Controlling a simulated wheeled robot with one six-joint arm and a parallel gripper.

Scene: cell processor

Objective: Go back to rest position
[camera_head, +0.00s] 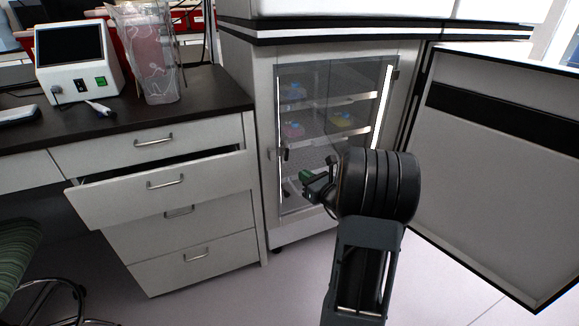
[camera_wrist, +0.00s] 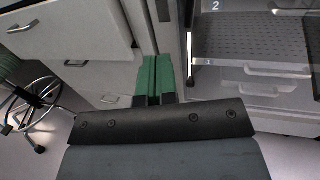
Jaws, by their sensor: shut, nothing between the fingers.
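My gripper (camera_head: 312,182) is raised in front of the glass-doored cabinet in the head view. Part of it is hidden behind my wrist. In the wrist view its green fingers (camera_wrist: 154,80) lie side by side, shut and empty. They point toward the gap between the drawer unit and the cabinet, and hold nothing.
The glass cabinet door (camera_head: 318,120) is shut, with several coloured-cap flasks on the shelves behind it. A large white outer door (camera_head: 490,170) stands open at right. A drawer (camera_head: 165,185) is pulled out at left. The grey floor (camera_head: 250,300) in front is clear.

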